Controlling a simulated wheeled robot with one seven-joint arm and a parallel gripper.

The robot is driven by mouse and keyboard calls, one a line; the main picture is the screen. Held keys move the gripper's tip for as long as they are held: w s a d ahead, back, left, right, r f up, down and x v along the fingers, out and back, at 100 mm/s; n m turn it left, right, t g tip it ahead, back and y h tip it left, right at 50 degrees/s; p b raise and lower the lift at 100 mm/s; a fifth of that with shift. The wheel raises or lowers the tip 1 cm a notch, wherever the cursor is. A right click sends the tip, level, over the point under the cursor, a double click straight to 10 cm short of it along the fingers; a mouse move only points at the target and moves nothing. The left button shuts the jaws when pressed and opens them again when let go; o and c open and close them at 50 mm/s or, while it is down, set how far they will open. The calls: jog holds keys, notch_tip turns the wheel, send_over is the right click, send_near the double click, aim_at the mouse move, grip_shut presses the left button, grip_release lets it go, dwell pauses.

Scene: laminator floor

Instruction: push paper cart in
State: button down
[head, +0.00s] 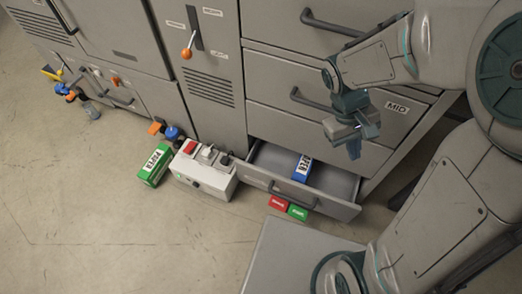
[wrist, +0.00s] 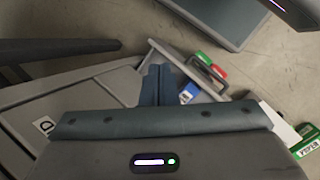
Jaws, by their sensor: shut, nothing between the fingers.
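A pulled-out bottom drawer (head: 335,204) of the grey cabinet is the open unit in view; I see no separate wheeled cart and cannot tell if this is the paper cart. It holds a blue box (head: 302,168) with a white label. The drawer (wrist: 165,53) and the blue box (wrist: 188,92) also show in the wrist view. My gripper (head: 355,147) is shut and empty, above the drawer's right side and in front of the MID drawer (head: 355,113). Its fingers (wrist: 158,85) partly hide the drawer in the wrist view. Contact is not visible.
A white switch box (head: 208,178) and a green labelled box (head: 154,165) stand on the floor left of the drawer. Orange and blue valve handles are at the left.

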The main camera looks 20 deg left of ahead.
jog(key=a+f+n+t+h+b, duration=0.2)
jog(key=a+f+n+t+h, duration=0.15)
jog(key=a+f+n, duration=0.55)
jog(key=a+f+n+t+h+b, duration=0.35)
jog(key=a+f, duration=0.35)
jog(key=f, duration=0.5)
jog(key=s+a+f+n+t+y, duration=0.2)
jog(key=s+a+f+n+t, duration=0.2)
jog(key=a+f+n+t, duration=0.3)
jog(key=n+t+y+b, duration=0.3)
jog(key=n+t+y, duration=0.2)
jog(key=n+y, duration=0.35)
send_near(258, 171)
jog(key=w+b, duration=0.1)
jog(key=w, duration=0.1)
jog(key=w+b, duration=0.3)
jog(key=w, duration=0.1)
jog(key=shift+w+d+f+b, duration=0.1)
jog(key=shift+w+f+b, duration=0.15)
jog(key=shift+w+b, duration=0.1)
jog(key=shift+w+r, duration=0.1)
